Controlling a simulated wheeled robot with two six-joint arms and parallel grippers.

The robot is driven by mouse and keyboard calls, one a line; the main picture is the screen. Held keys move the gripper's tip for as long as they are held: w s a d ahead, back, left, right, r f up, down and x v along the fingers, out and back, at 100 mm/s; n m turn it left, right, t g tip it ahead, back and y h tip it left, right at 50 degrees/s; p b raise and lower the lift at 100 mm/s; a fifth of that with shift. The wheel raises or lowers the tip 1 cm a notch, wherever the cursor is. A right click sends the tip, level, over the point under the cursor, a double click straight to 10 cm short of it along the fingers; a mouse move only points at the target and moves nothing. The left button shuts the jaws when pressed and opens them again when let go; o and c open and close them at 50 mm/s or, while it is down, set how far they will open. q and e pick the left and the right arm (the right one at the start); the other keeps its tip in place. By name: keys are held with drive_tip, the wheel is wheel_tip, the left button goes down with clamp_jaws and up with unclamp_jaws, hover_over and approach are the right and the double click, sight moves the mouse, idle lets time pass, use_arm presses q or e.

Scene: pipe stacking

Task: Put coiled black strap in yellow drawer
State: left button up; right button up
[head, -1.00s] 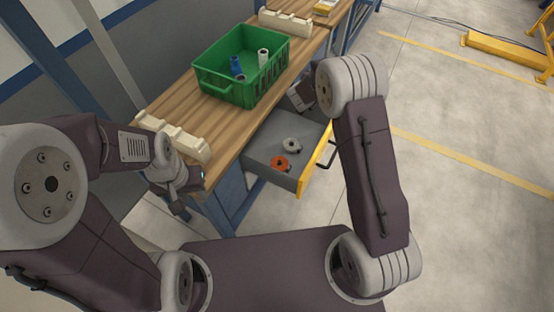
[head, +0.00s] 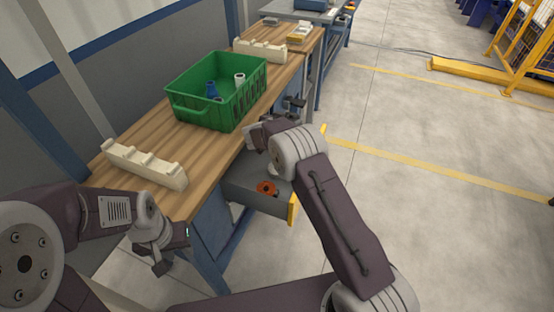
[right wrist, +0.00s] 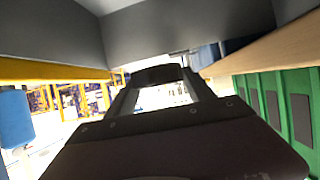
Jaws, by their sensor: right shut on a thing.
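The yellow-fronted drawer (head: 293,208) is pulled out under the wooden bench, and my right forearm hides part of it. My right gripper (head: 292,107) is beside the bench edge, beyond the drawer and right of the green bin. In the right wrist view, a dark thing (right wrist: 158,75), which looks like the coiled black strap, is held between the fingers of this gripper. Its coil shape cannot be made out. My left gripper (head: 162,262) hangs off the near end of the bench, with no object seen in it. Its finger gap is unclear.
An orange ring part (head: 267,188) lies in the drawer, with a pale part next to it. The green bin (head: 217,92) on the bench holds blue and white pipe pieces. Cream racks (head: 145,164) stand on the bench.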

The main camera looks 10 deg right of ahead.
wheel_tip(320, 180, down, 10)
drive_tip(key=shift+r+b, duration=0.2)
drive_tip(key=shift+b, duration=0.9)
wheel_tip(320, 180, down, 4)
drive_tip(key=shift+r+b, duration=0.1)
drive_tip(key=shift+b, duration=0.55)
drive_tip(key=shift+w, duration=0.1)
drive_tip(key=o, duration=1.4)
drive_tip(key=shift+f, duration=0.25)
